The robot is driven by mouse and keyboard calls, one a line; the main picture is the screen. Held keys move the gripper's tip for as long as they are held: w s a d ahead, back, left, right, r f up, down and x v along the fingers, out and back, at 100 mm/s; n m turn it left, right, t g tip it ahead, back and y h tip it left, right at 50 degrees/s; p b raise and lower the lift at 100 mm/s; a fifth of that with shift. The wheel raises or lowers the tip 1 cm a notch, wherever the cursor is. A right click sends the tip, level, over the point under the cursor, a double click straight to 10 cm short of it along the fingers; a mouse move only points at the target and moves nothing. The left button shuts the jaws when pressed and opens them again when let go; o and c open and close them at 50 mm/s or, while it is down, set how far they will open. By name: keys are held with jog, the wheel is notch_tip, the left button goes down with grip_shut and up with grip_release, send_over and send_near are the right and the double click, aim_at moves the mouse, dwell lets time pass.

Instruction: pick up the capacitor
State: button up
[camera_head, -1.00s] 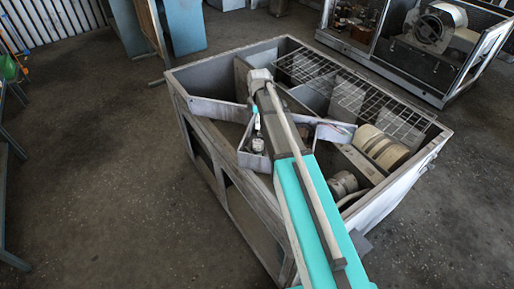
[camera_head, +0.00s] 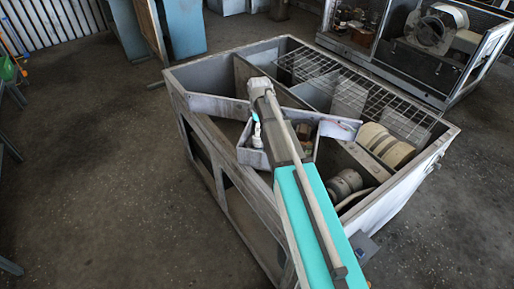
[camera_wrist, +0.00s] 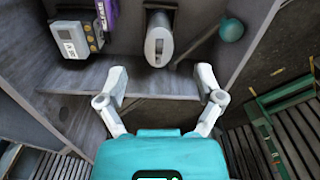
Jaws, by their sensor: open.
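What looks like the capacitor (camera_wrist: 159,40) is a silver-grey oval can with a dark slot-like mark on its face. In the wrist view it stands on a grey ledge against a wall, beyond and between my fingertips. My gripper (camera_wrist: 161,80) is open and empty, with a finger on each side and clear space between. In the head view, part of my gripper (camera_head: 256,134) shows as teal and white beside my arm, over the angled compartment. I cannot make out the capacitor in the head view; my arm covers part of that compartment.
A grey-yellow box with labels (camera_wrist: 75,39) and a purple item (camera_wrist: 106,12) stand left of the can. A teal ball (camera_wrist: 231,29) is at right. Compartment walls rise on both sides.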

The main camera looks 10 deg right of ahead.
aim_at(258, 140)
jog(key=shift+f+b, duration=0.55)
jog(key=shift+f, duration=0.25)
jog(key=shift+a+f+b, duration=0.1)
jog(key=shift+f+b, duration=2.5)
jog(key=c, duration=1)
